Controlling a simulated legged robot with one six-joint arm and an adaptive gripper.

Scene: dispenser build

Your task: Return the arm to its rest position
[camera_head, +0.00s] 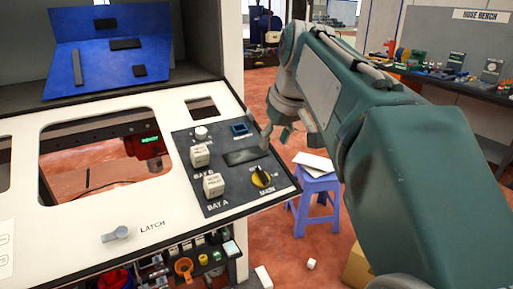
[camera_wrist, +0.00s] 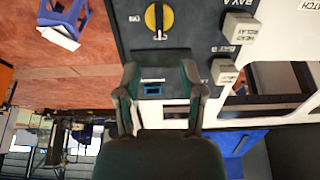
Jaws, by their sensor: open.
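My arm (camera_head: 385,140) reaches in from the right in the head view, its upper links raised and bent toward the dispenser. My gripper (camera_head: 276,128) hangs just off the right edge of the dark control panel (camera_head: 217,190). In the wrist view my gripper (camera_wrist: 160,82) is open, with its two fingers apart and nothing between them. The panel with the yellow MAIN knob (camera_wrist: 159,18) lies beyond the fingers. Whether a fingertip touches the panel cannot be told.
The dispenser's white front (camera_head: 80,215) has a LATCH lever (camera_head: 117,234) and two white relay blocks. A cluttered hose bench (camera_head: 460,88) is at the back right. Small boxes lie on the reddish floor.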

